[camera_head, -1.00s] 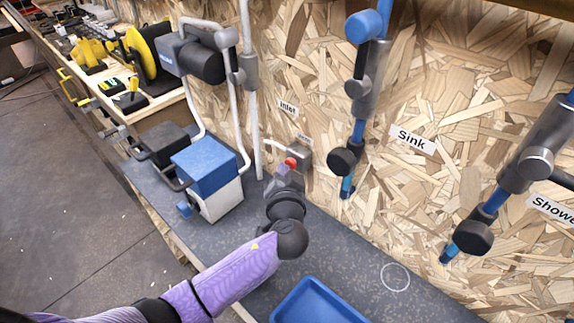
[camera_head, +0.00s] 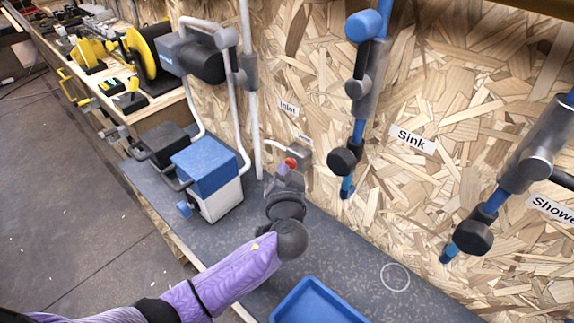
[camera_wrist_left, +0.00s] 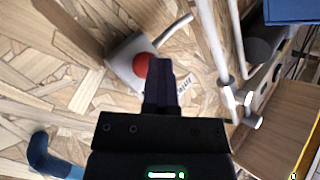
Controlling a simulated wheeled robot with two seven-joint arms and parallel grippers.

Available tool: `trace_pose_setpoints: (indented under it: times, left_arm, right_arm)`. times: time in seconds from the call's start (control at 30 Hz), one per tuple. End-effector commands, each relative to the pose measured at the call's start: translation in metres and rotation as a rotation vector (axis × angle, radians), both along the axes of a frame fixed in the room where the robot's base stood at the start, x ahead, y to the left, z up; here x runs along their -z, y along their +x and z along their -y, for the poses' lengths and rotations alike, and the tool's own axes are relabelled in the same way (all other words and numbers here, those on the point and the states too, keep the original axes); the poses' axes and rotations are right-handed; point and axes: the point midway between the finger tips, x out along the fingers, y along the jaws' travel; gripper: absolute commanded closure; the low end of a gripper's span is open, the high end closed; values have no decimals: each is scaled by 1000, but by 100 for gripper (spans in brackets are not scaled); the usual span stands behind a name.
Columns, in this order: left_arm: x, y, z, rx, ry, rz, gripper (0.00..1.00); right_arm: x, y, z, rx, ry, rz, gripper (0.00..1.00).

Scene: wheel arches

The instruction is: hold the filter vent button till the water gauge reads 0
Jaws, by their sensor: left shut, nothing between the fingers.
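The red button (camera_head: 291,162) sits on a small grey box (camera_head: 304,151) fixed to the chipboard wall, below the "Inlet" label. In the left wrist view the round red button (camera_wrist_left: 143,65) shows just left of my fingertips. My left gripper (camera_head: 283,170) is shut and empty, with its dark tips right at the button's lower left. In the left wrist view the gripper (camera_wrist_left: 160,72) overlaps the button's right edge; I cannot tell whether it touches or presses it. No readable water gauge shows. My right gripper is not in view.
A blue-and-white box (camera_head: 207,178) stands on the grey counter left of my arm. A blue tray (camera_head: 318,303) lies at the front, with a white ring (camera_head: 395,277) to its right. Blue pipes with valves (camera_head: 345,160) run down the wall at "Sink" and "Shower".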

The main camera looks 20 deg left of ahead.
Motion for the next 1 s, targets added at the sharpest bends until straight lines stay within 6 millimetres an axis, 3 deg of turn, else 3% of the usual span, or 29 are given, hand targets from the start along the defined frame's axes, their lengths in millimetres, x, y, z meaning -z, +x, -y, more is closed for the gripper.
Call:
trace_pose_setpoints:
  times: [1.0]
  left_arm:
    - [0, 0, 0, 1, 0, 0, 100]
  right_arm:
    - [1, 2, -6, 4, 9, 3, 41]
